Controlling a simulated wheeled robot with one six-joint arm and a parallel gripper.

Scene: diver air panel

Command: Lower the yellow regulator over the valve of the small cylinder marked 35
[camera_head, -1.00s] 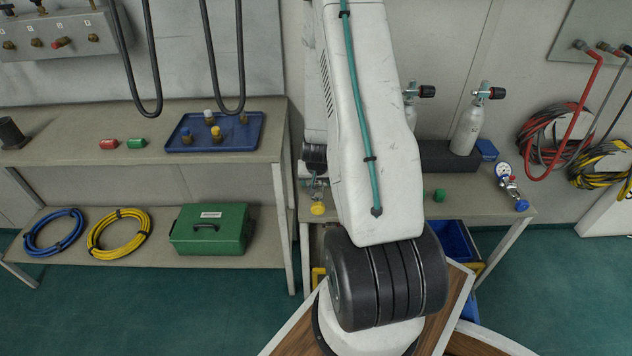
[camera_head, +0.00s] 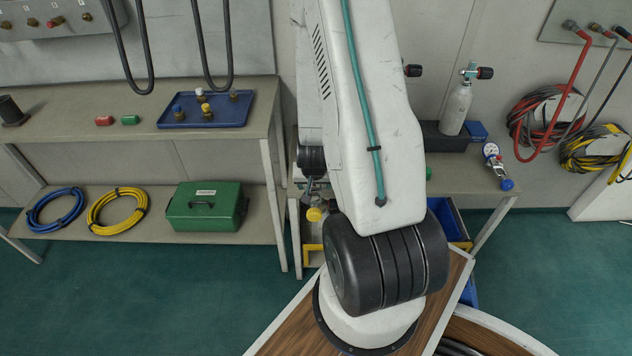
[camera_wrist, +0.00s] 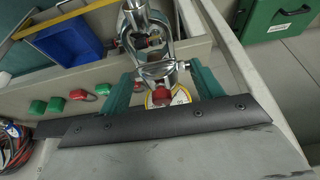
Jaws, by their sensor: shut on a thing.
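The yellow regulator (camera_wrist: 160,70) is chrome, with a yellow-rimmed gauge and a red knob. It sits between the teal fingers of my gripper (camera_wrist: 164,88), which is shut on it. In the head view its yellow cap (camera_head: 314,214) shows low beside my arm, in front of the right bench. A pale cylinder (camera_head: 456,108) with a black-and-red valve knob stands upright on that bench, well to the right of the regulator. A second valve knob (camera_head: 413,70) shows beside my arm; its cylinder is hidden. I cannot read any number, so I cannot tell which is 35.
A dark rack (camera_head: 438,138) stands beside the pale cylinder. A blue-capped regulator with a gauge (camera_head: 492,151) lies near the bench's right end. Blue bins (camera_wrist: 70,42) sit below. Green and red caps (camera_wrist: 56,104) line the bench. A left bench (camera_head: 60,140) stands alongside.

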